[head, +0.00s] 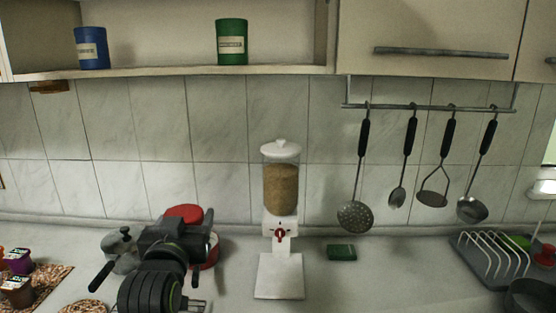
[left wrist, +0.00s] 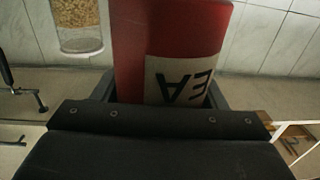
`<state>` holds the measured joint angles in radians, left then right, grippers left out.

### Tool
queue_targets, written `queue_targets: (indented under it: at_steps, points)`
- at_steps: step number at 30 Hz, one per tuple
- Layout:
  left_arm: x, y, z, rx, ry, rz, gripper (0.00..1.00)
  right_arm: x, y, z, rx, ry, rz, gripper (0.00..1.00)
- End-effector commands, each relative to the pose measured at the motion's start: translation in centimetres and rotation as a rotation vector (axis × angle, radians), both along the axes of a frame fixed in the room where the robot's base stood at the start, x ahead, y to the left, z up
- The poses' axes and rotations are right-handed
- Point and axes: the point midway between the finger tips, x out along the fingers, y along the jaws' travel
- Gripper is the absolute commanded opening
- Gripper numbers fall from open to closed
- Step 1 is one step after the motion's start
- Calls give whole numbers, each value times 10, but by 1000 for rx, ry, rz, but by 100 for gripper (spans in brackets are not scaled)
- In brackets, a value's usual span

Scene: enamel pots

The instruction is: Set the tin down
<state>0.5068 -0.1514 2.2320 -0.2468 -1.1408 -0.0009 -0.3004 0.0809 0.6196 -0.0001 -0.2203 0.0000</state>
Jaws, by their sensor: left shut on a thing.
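The tin is red with a white label; its dark letters "EA" look upside down in the left wrist view (left wrist: 172,40). In the head view the tin (head: 184,212) is at the lower left, at the back of the counter, mostly hidden behind my gripper. My left gripper (head: 180,238) is shut on the tin; its dark jaws sit on both sides of it in the left wrist view (left wrist: 160,98). I cannot tell whether the tin's bottom touches the counter. My right gripper is not in view.
A grey metal pot (head: 122,252) stands close left of my gripper. A grain dispenser (head: 281,190) stands to the right, with a green sponge (head: 341,252) beyond it. A dish rack (head: 492,260) is at the far right. Blue (head: 91,48) and green (head: 231,42) tins stand on the shelf (head: 160,72).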

Motion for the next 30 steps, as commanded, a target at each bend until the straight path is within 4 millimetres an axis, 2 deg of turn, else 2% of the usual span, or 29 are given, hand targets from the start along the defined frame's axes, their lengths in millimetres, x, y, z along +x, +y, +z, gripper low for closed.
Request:
queue_targets:
  at_steps: [1, 6, 12, 17, 30]
  points:
    - [-10, 4, -13, -1, 4, -6, 37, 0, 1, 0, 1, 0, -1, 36]
    - [-40, 15, -41, -1, 4, -24, 37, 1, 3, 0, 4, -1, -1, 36]
    - [-64, 22, -57, 0, 1, -32, 37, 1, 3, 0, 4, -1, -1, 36]
    - [-71, 24, -60, 0, -2, -33, 37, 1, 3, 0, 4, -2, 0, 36]
    - [-71, 24, -60, 0, -1, -33, 37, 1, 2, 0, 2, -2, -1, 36]
